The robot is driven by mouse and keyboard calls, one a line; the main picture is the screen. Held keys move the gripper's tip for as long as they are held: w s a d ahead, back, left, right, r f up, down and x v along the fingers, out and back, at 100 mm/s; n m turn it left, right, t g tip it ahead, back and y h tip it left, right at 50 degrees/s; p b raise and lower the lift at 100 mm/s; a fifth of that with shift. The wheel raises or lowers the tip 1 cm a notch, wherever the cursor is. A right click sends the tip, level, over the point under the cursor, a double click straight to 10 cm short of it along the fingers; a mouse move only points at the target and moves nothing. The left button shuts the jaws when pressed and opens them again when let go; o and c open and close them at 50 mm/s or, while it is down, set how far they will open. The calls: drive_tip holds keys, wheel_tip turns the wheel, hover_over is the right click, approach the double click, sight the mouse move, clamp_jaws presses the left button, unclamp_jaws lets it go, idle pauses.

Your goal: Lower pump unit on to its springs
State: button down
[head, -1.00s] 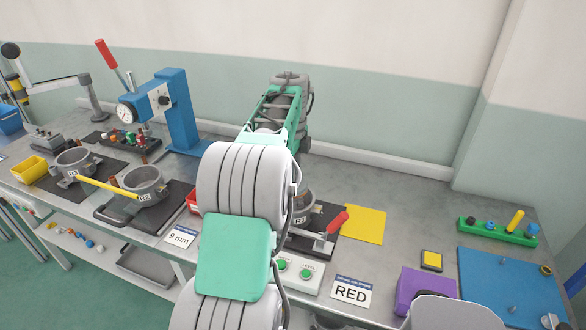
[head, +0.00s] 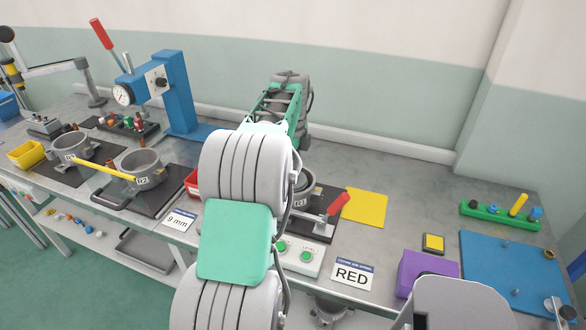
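A grey open-topped shell (head: 305,192) with a small label stands on a dark fixture with a red-handled clamp (head: 338,205), partly hidden behind my arm. Two similar grey shells stand at the left, one (head: 143,170) on a dark plate and one (head: 76,150) behind it. A yellow bar lies across from one to the other. I cannot pick out a pump unit or springs for sure. My arm covers the middle of the head view, and my gripper does not show.
A blue press (head: 178,92) with a dial stands at the back left. A control box (head: 300,256) with green buttons, a RED sign (head: 352,276) and a purple box (head: 428,272) line the front. A yellow sheet (head: 365,206) lies right of the fixture. The bench behind it is clear.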

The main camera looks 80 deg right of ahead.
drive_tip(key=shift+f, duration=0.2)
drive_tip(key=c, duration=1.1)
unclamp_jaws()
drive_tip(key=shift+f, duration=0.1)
